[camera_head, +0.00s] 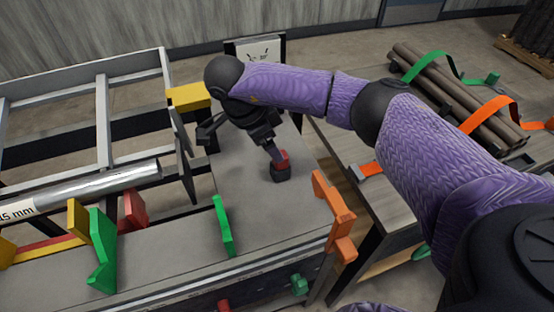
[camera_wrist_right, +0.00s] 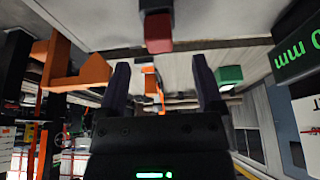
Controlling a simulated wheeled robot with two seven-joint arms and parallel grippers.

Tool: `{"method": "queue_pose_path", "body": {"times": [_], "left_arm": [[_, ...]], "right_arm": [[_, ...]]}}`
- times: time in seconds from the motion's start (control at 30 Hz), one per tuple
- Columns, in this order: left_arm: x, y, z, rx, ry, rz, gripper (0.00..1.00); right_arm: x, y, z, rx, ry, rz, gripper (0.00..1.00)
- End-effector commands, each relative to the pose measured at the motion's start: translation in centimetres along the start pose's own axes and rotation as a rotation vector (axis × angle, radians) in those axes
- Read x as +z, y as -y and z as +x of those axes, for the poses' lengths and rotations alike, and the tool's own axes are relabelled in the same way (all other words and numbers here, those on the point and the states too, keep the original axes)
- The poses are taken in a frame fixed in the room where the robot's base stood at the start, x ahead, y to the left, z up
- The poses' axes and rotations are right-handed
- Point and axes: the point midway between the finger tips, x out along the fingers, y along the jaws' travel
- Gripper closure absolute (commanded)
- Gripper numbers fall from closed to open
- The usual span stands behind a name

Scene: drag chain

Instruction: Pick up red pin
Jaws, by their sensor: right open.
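A small red block-like piece with a dark part (camera_head: 280,168) stands on the grey tabletop in the head view; it looks like the red pin. It also shows at the top of the right wrist view (camera_wrist_right: 158,33). My right gripper (camera_head: 274,152) reaches down right at the red piece in the head view, partly covering it. In the right wrist view its two fingers (camera_wrist_right: 162,80) are spread, with nothing held between them. The red piece appears above and beyond the fingertips there. Contact cannot be told. My left gripper is not in view.
A green upright (camera_head: 223,226) and an orange bracket (camera_head: 334,214) stand along the table's front edge. A metal tube (camera_head: 85,188) lies at left near green, yellow and red holders. Brown pipes (camera_head: 455,95) with straps lie at right. Tabletop between the green and orange parts is clear.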

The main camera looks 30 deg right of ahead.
Motion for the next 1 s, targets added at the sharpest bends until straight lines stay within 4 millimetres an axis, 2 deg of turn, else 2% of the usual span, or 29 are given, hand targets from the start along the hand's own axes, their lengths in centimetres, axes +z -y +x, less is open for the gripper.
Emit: {"method": "queue_pose_path", "body": {"times": [0.27, 0.47, 0.57, 0.87, 0.9, 1.0], "left_arm": [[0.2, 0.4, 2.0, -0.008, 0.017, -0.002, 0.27], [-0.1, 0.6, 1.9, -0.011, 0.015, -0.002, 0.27], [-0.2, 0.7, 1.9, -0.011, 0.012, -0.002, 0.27], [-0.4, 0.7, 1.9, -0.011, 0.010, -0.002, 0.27], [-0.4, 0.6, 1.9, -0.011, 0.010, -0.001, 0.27], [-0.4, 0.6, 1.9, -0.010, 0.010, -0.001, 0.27]], "right_arm": [[0.0, -0.2, 5.3, 0.004, 0.000, 0.001, 0.15], [-0.1, -0.1, 5.4, 0.000, 0.002, 0.000, 0.15], [-0.1, -0.1, 5.4, 0.000, 0.002, 0.001, 0.32], [-0.1, -0.1, 5.4, 0.000, 0.001, 0.001, 0.95], [-0.1, -0.1, 5.4, 0.000, 0.001, 0.001, 1.00], [-0.1, -0.1, 5.4, 0.000, 0.002, 0.001, 1.00]]}}
